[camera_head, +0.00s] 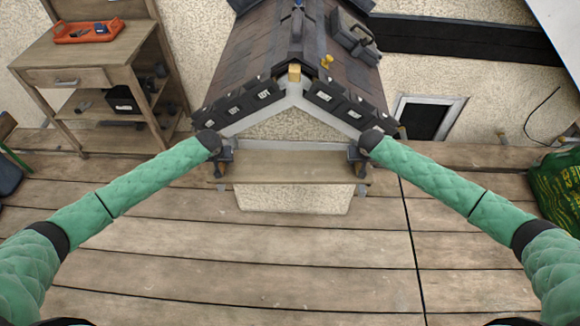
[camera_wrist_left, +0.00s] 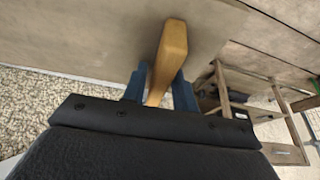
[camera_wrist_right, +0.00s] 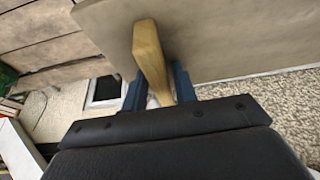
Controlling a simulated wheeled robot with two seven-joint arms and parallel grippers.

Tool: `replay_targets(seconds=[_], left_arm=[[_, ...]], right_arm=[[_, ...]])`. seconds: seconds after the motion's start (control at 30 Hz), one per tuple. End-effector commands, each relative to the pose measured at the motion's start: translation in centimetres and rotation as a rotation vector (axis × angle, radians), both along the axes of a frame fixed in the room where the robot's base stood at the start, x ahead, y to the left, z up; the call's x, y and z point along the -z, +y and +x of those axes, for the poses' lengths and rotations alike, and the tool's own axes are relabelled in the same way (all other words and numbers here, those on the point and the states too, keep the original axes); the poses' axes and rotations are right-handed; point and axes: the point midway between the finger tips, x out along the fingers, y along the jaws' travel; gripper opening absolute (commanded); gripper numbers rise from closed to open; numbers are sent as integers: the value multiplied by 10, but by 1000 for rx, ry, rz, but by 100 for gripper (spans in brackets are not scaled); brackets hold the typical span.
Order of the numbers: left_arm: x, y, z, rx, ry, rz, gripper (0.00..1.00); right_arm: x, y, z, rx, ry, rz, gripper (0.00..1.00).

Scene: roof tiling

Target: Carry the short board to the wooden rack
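The short board (camera_head: 290,167) is a plain wooden plank, level across the front of the small tiled roof. A wooden handle (camera_wrist_left: 168,55) on the board shows in the left wrist view, and another handle (camera_wrist_right: 149,50) shows in the right wrist view. My left gripper (camera_head: 221,163) is at the board's left end, its blue fingers closed around the handle. My right gripper (camera_head: 360,163) is at the right end, its fingers closed around the other handle. Whether the board touches anything below is hard to tell. The wooden rack (camera_head: 88,76) with shelves stands at the left.
The rack's top carries a red tray (camera_head: 90,31) of tools; its lower shelves hold a black box (camera_head: 122,100) and other items. The small roof (camera_head: 270,55) stands behind the board. A green sack (camera_head: 557,185) lies at the right. The plank floor (camera_head: 250,265) in front is clear.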

Motion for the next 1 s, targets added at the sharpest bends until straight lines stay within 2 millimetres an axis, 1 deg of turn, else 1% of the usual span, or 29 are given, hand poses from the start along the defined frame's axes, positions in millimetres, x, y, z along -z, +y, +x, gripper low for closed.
replay_targets(seconds=[0.03, 0.1, 0.13, 1.0], left_arm=[[0, 0, 0, 0, 0, 0, 18], [0, 0, 0, 0, 0, 0, 4], [0, 0, 0, 0, 0, 0, 0], [0, 0, 0, 0, 1, 0, 0]], right_arm=[[0, 0, 0, 0, 0, 0, 18], [0, 0, 0, 0, 0, 0, 4], [0, 0, 0, 0, 0, 0, 0], [0, 0, 0, 0, 0, 0, 0]])
